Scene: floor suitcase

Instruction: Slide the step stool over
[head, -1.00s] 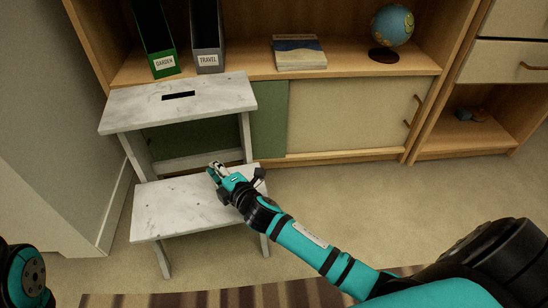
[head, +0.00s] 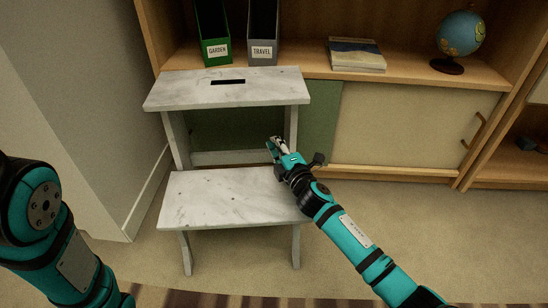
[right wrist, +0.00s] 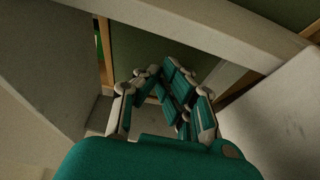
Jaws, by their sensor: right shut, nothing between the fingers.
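The step stool (head: 225,198) is white and marbled, with two steps and a slot in its top step. It stands upright on the floor in front of the bookcase. My right gripper (head: 274,145) is shut and empty above the back right of the lower step, near the stool's right upright. In the right wrist view my fingers (right wrist: 165,90) are closed together, with parts of the stool (right wrist: 195,30) around them. I cannot tell whether they touch the stool. My left arm shows at the left of the head view, but its gripper is out of the picture.
The wooden bookcase (head: 400,75) behind holds a green file box (head: 213,35), a grey file box (head: 262,35), books (head: 356,54) and a globe (head: 460,36). A grey wall (head: 90,90) stands left of the stool. A striped rug (head: 200,299) lies in front. Carpet to the right is clear.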

